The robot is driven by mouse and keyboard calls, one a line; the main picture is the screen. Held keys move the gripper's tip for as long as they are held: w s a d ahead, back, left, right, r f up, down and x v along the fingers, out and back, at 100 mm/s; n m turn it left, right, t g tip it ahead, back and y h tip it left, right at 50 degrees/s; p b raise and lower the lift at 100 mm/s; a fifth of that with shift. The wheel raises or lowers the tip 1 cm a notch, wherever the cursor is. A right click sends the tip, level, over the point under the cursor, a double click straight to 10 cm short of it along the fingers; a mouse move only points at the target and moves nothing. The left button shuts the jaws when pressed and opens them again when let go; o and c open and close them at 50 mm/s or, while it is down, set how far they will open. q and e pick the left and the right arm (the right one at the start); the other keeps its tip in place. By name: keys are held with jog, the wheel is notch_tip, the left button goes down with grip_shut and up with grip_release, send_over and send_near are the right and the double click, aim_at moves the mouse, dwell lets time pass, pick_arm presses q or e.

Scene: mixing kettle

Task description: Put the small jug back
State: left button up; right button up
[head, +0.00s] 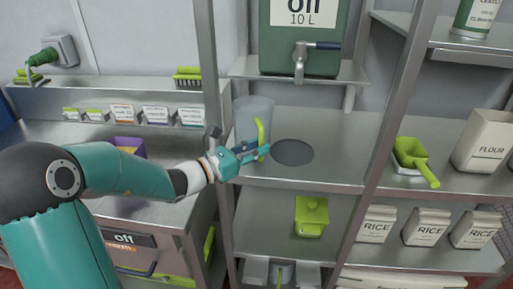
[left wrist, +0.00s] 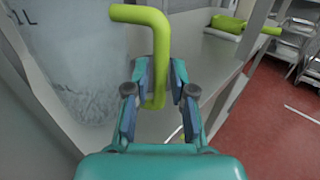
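A translucent grey jug (head: 253,115) with a bright green handle (head: 261,138) stands upright at the left of the middle shelf, or just above it; I cannot tell which. My left gripper (head: 265,151) reaches in from the left, in front of the jug. In the left wrist view the jug's wall (left wrist: 75,60) fills the left side, and its handle (left wrist: 157,65) passes down between my fingers (left wrist: 165,85). They lie close on both sides and look shut on it. My right gripper is not in view.
A dark round spot (head: 292,152) lies bare beside the jug, under the tap (head: 300,60) of a green tank (head: 300,40). A shelf post (head: 212,80) stands left of the jug. A green scoop (head: 415,158) lies farther right.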

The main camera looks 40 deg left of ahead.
pick_arm(q)
jog(key=shift+o, duration=0.6)
